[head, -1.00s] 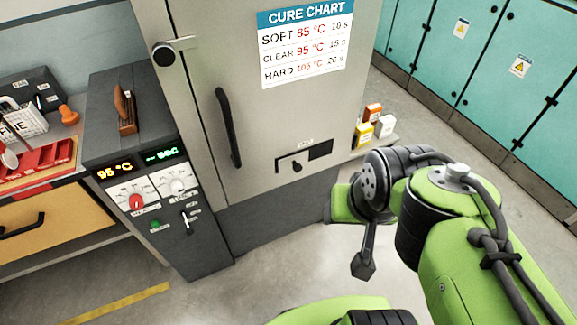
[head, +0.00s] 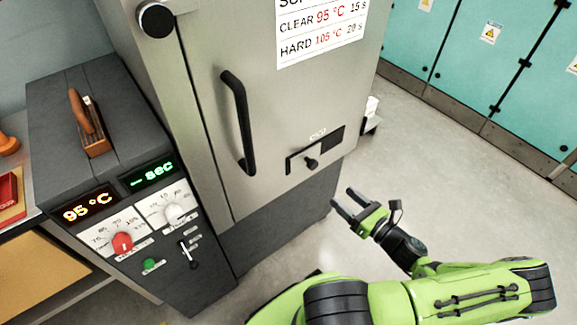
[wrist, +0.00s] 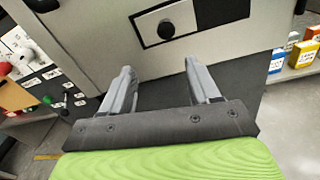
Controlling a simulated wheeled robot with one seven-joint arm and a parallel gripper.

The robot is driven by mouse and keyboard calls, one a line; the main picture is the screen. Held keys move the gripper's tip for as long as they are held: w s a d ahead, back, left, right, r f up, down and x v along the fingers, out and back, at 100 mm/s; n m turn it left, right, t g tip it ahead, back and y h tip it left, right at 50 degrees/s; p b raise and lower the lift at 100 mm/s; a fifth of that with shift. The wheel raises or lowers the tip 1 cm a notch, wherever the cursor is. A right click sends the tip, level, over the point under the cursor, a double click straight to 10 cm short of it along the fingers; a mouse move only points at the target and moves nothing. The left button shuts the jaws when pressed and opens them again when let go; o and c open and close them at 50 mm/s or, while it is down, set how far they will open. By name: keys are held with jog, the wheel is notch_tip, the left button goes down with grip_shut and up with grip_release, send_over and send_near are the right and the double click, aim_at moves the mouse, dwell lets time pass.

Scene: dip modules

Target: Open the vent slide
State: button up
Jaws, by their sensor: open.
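The vent slide is a small plate with a dark knob (head: 311,162) low on the grey oven door, below the cure chart. A dark opening (head: 330,143) shows to the right of the knob. In the wrist view the knob (wrist: 166,29) is ahead of the fingers, with a dark opening (wrist: 220,12) to its right. My gripper (head: 345,202) is open and empty, below and to the right of the slide and apart from it. In the wrist view its two fingers (wrist: 163,85) stand apart with nothing between them.
A black door handle (head: 240,122) stands out left of the slide. A control panel with a red knob (head: 122,243) and a 95 °C display is further left. Small boxes (wrist: 280,60) sit on a shelf to the right.

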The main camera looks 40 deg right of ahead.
aim_at(314, 167)
jog(key=shift+m+h, duration=0.5)
jog(key=shift+m, duration=0.1)
jog(key=w+b, duration=0.3)
jog(key=w, duration=1.2)
jog(key=shift+w+d+b, duration=0.1)
jog(key=shift+w+b, duration=0.15)
jog(key=shift+b, duration=0.05)
grip_shut()
